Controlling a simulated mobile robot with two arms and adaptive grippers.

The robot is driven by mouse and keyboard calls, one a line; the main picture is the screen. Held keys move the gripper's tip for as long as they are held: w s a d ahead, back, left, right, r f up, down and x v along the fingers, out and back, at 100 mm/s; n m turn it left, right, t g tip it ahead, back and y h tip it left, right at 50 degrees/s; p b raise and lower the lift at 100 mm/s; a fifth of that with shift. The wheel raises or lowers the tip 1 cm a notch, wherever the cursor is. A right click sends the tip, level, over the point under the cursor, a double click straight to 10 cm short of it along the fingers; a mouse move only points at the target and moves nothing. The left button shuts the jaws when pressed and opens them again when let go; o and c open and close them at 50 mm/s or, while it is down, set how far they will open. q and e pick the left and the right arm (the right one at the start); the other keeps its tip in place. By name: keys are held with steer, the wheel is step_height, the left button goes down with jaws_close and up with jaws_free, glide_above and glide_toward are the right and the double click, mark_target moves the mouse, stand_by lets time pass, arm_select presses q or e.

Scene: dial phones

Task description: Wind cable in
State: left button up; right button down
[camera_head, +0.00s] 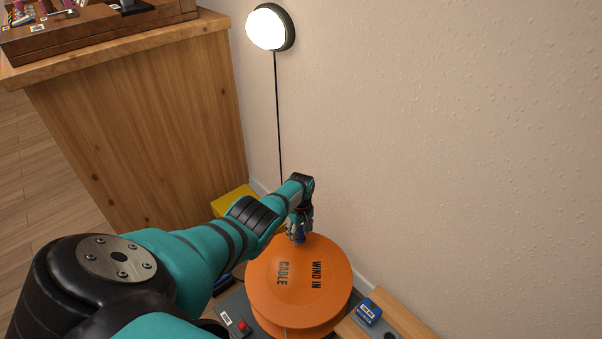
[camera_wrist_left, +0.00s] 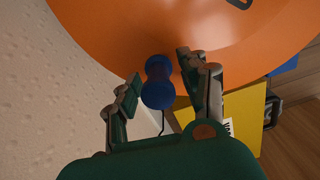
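The orange cable reel (camera_head: 310,274) with the words "WIND IN" and "CABLE" on its top stands low by the wall in the head view. It also fills the top of the left wrist view (camera_wrist_left: 190,30). A blue handle (camera_wrist_left: 158,84) stands at the reel's edge. My left gripper (camera_head: 300,228) is over the reel's far edge. In the left wrist view its two fingers (camera_wrist_left: 157,88) are spread on either side of the blue handle. A gap shows on at least the left side; contact on the right is unclear. My right gripper is not in view.
A lit round wall lamp (camera_head: 268,27) has a black cable (camera_head: 278,120) running down the wall. A wooden cabinet (camera_head: 135,120) stands at left. A yellow box (camera_head: 236,198) is behind the arm. A red switch (camera_head: 242,326) and a blue box (camera_head: 368,311) flank the reel.

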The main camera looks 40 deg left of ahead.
arm_select(q)
steer(key=shift+d+r, duration=0.1)
steer(key=shift+w+r, duration=0.15)
steer(key=shift+r, duration=0.45)
step_height(320, 180, up, 11)
steer(key=shift+f, duration=0.2)
